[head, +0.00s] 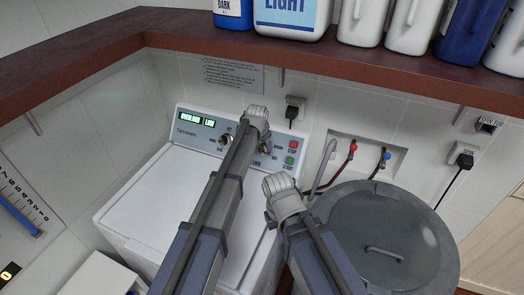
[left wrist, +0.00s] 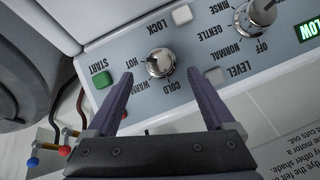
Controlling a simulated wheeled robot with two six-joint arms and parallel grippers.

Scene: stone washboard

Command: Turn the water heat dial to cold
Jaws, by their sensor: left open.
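The water heat dial (left wrist: 160,62) is a round silver knob on the washer's control panel, upside down in the left wrist view, with HOT, WARM and COLD printed around it. I cannot tell which label it points at. My left gripper (left wrist: 160,76) is open, its two dark fingers spread with their tips on either side of the dial.
Another silver knob (left wrist: 262,10) with RINSE, GENTLE and NORMAL labels sits close by. The green START button (left wrist: 103,80) is near one finger. A grey lidded tub (head: 385,235) stands right of the washer (head: 150,200). A brown shelf (head: 300,65) with bottles overhangs the panel.

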